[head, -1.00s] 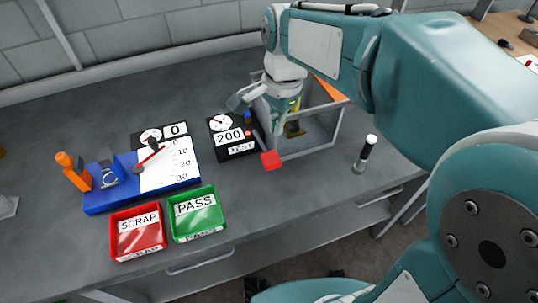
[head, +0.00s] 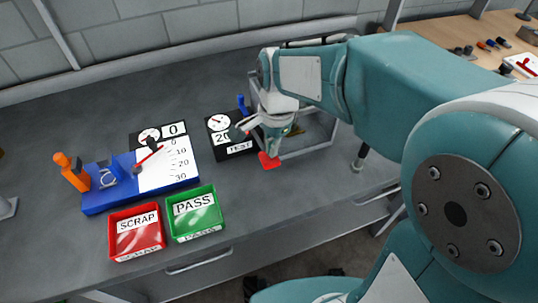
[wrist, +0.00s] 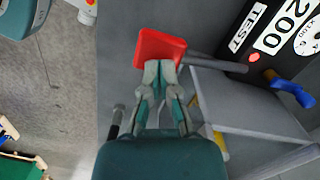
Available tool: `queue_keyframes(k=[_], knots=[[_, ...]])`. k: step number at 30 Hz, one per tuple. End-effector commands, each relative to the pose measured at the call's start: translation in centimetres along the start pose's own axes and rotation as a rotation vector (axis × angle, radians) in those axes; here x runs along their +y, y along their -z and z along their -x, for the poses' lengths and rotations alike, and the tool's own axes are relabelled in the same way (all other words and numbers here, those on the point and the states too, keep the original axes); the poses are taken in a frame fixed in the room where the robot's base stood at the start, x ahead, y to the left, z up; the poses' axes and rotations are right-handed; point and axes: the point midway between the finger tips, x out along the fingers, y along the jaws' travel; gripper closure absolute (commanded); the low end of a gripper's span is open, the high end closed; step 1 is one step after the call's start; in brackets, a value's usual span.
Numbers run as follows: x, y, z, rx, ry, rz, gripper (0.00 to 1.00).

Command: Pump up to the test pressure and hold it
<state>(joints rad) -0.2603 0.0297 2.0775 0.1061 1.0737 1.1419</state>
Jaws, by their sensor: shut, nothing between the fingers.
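The test unit is a black box (head: 220,150) with a white dial, a "200" display and a TEST label. In the wrist view, the display (wrist: 289,22) reads 200 and a small red dot (wrist: 254,57) sits beside the label. A blue lever (wrist: 292,90) with an orange pivot is on the unit. A grey bar ends in a red pad (wrist: 158,47), which also shows in the head view (head: 268,161). My gripper (wrist: 160,68) is shut and empty, its fingertips overlapping the pad's near edge; contact is unclear. In the head view, my gripper (head: 271,149) appears just above the pad.
A grey open frame (head: 318,133) stands beside the unit. Left are a blue crimper fixture (head: 105,197) with a scale, an orange handle (head: 72,172), a red SCRAP tray (head: 111,234) and a green PASS tray (head: 218,211).

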Motion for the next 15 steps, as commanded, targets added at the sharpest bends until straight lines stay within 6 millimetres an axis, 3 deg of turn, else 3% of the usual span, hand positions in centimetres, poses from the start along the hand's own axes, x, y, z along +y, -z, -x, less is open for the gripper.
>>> queue_keyframes(k=[4,15], knots=[[0.0,0.1,-0.5,0.0,-0.001,0.0,1.0],[0.0,0.4,-4.0,0.0,-0.001,0.0,1.0]])
